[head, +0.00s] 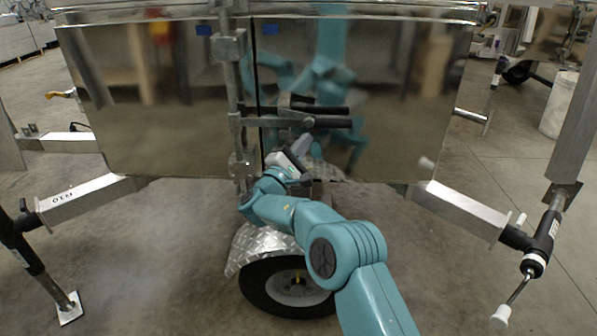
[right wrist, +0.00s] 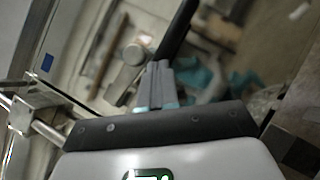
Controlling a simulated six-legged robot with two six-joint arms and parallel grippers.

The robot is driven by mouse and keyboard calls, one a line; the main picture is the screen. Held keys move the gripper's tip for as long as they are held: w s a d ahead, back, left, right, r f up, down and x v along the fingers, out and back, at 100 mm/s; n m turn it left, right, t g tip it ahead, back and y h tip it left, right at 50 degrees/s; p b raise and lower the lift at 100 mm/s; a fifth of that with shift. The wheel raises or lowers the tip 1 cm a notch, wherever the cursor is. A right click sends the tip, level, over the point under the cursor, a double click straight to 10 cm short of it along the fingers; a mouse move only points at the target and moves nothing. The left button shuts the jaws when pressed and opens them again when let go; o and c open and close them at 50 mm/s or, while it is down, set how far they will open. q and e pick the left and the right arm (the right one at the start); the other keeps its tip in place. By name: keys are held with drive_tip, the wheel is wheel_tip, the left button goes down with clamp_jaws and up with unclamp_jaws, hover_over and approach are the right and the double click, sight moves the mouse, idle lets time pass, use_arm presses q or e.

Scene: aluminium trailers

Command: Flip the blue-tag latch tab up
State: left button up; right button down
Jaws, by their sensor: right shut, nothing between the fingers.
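The trailer's mirror-like doors (head: 160,105) carry two small blue tags, a left tag (head: 204,30) and a right tag (head: 270,29) beside the upright lock rod (head: 233,90). One blue tag also shows in the right wrist view (right wrist: 47,62). Two black-gripped latch handles, upper (head: 320,110) and lower (head: 333,122), stick out rightward from the rod area. My right gripper (head: 304,141) is shut and empty, just below the lower handle. In the right wrist view its closed fingers (right wrist: 160,75) point toward a dark handle (right wrist: 178,30); contact cannot be told. The latch tab is not clearly distinguishable.
A wheel (head: 290,287) under a diamond-plate fender (head: 262,243) sits below the doors. Metal frame beams, left (head: 85,198) and right (head: 460,210), flank the trailer. The teal arm shapes in the door are reflections. Open concrete floor lies on both sides.

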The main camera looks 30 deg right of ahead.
use_arm(q)
drive_tip(key=shift+w+a+p, duration=0.15)
drive_tip(key=shift+a+p, duration=0.05)
drive_tip(key=shift+p, duration=0.5)
use_arm(e)
drive_tip(key=s+a+f, duration=0.5)
drive_tip(key=a+f, duration=0.2)
drive_tip(key=f, duration=0.1)
drive_tip(key=shift+s, duration=0.4)
drive_tip(key=shift+f, duration=0.1)
